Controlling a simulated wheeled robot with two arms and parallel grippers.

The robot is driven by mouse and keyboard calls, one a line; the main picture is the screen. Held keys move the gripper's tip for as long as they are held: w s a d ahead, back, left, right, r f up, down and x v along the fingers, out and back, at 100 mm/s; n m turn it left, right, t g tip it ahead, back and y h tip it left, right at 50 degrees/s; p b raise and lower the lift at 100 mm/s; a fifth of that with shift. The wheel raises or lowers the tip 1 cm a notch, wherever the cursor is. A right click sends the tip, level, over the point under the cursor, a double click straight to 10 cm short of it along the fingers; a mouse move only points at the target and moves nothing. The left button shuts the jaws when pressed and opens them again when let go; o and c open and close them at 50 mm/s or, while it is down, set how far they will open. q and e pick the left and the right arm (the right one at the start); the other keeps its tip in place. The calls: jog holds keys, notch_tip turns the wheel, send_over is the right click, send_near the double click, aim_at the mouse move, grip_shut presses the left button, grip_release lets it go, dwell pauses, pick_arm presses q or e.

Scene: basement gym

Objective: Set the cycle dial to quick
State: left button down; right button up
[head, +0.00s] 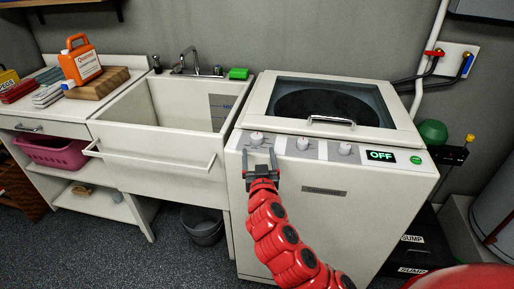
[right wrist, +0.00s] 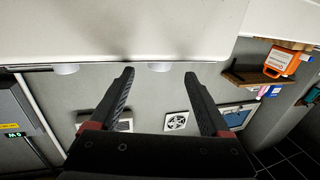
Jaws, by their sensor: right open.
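The white washer (head: 315,215) has three pale dials on its sloped front panel: a left dial (head: 256,138), a middle dial (head: 302,144) and a right dial (head: 345,149). Their labels are too small to read, so I cannot tell which is the cycle dial. My right gripper (head: 259,152) is open, its fingers on either side of and just below the left dial. In the right wrist view a pale dial (right wrist: 159,67) shows between the open fingertips (right wrist: 159,76); contact cannot be told. My left gripper is not in view.
The display (head: 381,156) reads OFF, beside a green button (head: 416,160). The washer's lid (head: 318,118) is closed. A utility sink (head: 150,150) stands to the left, with a counter holding an orange jug (head: 82,62). Pipes and a sump box (head: 410,255) are at right.

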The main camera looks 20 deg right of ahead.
aim_at(257, 143)
jog(key=shift+x, duration=3)
jog(key=shift+c, duration=0.3)
grip_shut()
